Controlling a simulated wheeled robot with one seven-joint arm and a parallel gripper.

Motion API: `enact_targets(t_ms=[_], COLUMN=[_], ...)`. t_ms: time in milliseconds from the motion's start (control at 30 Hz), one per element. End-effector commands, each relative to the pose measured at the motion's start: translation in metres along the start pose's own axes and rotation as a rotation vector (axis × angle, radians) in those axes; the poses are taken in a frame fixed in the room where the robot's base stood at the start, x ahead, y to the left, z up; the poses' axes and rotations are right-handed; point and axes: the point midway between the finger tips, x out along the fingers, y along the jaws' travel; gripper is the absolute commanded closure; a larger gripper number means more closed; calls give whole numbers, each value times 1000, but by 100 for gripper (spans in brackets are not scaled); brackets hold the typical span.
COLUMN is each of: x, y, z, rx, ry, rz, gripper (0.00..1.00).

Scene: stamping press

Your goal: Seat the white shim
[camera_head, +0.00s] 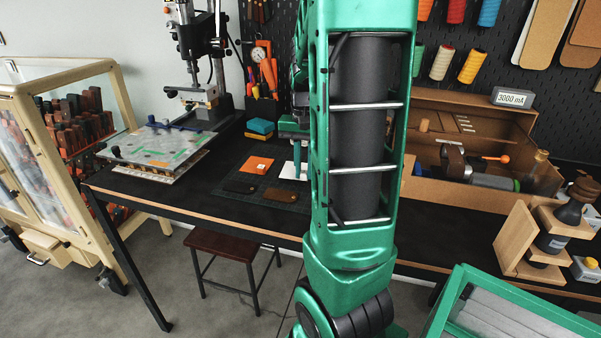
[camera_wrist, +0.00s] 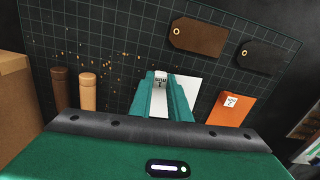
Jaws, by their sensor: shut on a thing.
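The white shim (camera_wrist: 187,88) is a flat white rectangle, partly hidden behind my right finger in the wrist view. A small white block with dark lettering stands between my teal fingertips. My gripper (camera_wrist: 161,82) is shut on this block, which appears to belong to the shim. In the head view the white shim (camera_head: 288,172) shows at the dark cutting mat, below my gripper (camera_head: 298,150), largely hidden by my arm. I cannot tell whether it touches the mat. The press (camera_head: 199,45) stands at the back left of the bench.
A brown tag (camera_wrist: 198,37) and a black tag (camera_wrist: 260,56) lie beyond. Two upright cylinders, dark (camera_wrist: 62,87) and tan (camera_wrist: 88,92), stand left. A plate stack (camera_head: 150,143) lies at the bench's left end.

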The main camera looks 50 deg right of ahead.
Motion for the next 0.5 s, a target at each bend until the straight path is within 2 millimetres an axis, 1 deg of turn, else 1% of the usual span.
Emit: enact_targets(t_ms=[500], x=[-27], y=[0], z=[0], rx=[0], ry=[1], rz=[0], gripper=[100])
